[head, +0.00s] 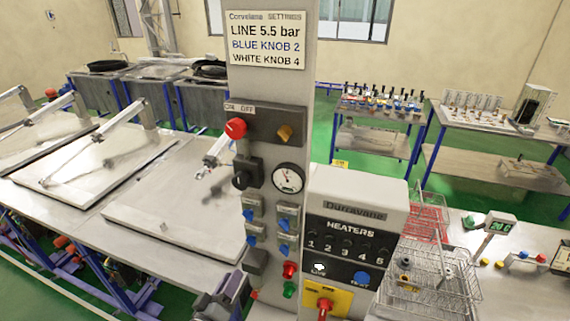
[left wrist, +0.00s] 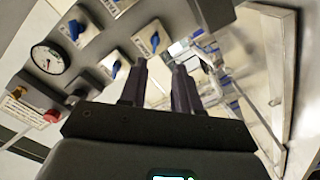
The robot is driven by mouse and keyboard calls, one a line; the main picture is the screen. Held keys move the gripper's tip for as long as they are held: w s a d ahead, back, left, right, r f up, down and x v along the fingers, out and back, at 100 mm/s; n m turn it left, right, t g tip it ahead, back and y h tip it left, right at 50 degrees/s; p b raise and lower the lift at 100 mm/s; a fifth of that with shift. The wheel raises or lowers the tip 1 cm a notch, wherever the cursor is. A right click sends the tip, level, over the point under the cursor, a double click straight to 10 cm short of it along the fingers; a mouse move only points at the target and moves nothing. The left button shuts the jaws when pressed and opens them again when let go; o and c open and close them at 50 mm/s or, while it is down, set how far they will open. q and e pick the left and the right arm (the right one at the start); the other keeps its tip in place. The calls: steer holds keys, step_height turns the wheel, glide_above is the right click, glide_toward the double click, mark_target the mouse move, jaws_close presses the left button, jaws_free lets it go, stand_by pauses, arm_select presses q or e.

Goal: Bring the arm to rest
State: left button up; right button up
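My left gripper (head: 222,290) is low in the head view, just left of the control column (head: 335,30). In the left wrist view its two dark fingers (left wrist: 160,78) are apart, with nothing seen between them. The column carries a red knob (head: 235,128), a black knob (head: 245,172), a pressure gauge (head: 288,178) and several blue-handled valves (head: 283,225). The gauge also shows in the left wrist view (left wrist: 47,58). No contact between the fingers and the panel can be made out. My right gripper is not in view.
Flat lids (head: 180,205) with white arms lie on the long bench at left. Back tables (head: 500,120) hold small parts. Green floor lies between.

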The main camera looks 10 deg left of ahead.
arm_select(q)
steer(key=s+f+m+g+y+p, duration=0.1)
steer(key=s+f+m+g, duration=0.1)
steer(key=s, duration=0.7)
steer(key=s+f+m+g+p, duration=0.1)
steer(key=s+m+g+p, duration=0.1)
steer(key=s+m+g, duration=0.2)
steer(key=s+f+m+g+y+p, duration=0.1)
steer(key=s+f+m+g+p, duration=0.1)
steer(key=s+g, duration=0.6)
steer(key=s+m, duration=0.1)
steer(key=s, duration=0.5)
steer(key=shift+s+a+f+y, duration=0.3)
steer(key=shift+a+f, duration=0.05)
steer(key=shift+a, duration=0.05)
